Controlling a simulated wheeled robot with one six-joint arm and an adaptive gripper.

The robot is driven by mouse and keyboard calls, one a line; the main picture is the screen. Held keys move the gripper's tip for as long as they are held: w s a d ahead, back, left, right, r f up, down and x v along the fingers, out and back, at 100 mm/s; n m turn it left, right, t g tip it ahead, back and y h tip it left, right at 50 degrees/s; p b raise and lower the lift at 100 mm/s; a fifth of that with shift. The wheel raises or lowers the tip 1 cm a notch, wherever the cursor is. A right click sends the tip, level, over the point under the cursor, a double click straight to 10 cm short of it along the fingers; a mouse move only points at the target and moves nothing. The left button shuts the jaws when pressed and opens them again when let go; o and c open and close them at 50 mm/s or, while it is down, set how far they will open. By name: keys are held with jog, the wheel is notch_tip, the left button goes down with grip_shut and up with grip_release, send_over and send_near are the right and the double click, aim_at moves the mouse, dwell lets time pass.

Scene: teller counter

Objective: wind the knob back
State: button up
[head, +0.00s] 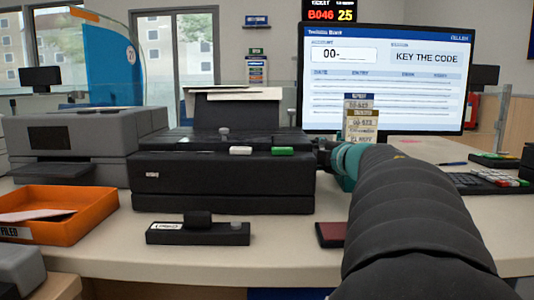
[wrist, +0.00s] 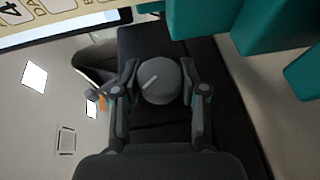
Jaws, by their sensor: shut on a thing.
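The knob (wrist: 160,82) is a round grey disc with a white line across its face, slanting up to the right in the wrist view. It sits on the dark side of the black printer (head: 225,190). My gripper (wrist: 159,72) has one finger on each side of the knob and is shut on it. In the head view my gripper (head: 325,152) is at the printer's right end, and the knob is hidden there. Paper stands up from the printer's top. A white key (head: 241,150) and a green key (head: 282,151) are on its front edge.
A monitor (head: 388,80) reading "KEY THE CODE" stands behind my arm. An orange tray (head: 85,222) and a grey machine (head: 80,140) are left. A small black device (head: 198,233) and a dark red booklet (head: 331,234) lie in front. A keypad (head: 490,181) is at right.

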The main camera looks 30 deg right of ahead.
jog(key=shift+d+r+p, duration=0.1)
jog(key=shift+r+p, duration=0.05)
jog(key=shift+p, duration=0.45)
jog(key=g+p, duration=0.1)
jog(key=p, duration=0.3)
jog(key=shift+r+p, duration=0.3)
jog(key=shift+p, duration=0.7)
jog(key=g+p, duration=0.1)
jog(key=p, duration=0.2)
jog(key=shift+r+m, duration=0.15)
jog(key=shift+m, duration=0.25)
jog(key=p, duration=0.1)
jog(key=g+y+p, duration=0.1)
jog(key=shift+w+f+g+p, duration=0.1)
jog(key=shift+f+g+p, duration=0.15)
jog(key=shift+g+p, duration=0.05)
jog(key=shift+d+f+m+g+y, duration=0.1)
jog(key=shift+m+g+y, duration=0.45)
jog(key=shift+g, duration=0.75)
jog(key=o, duration=1)
jog(key=shift+o, duration=0.7)
jog(key=shift+f, duration=0.1)
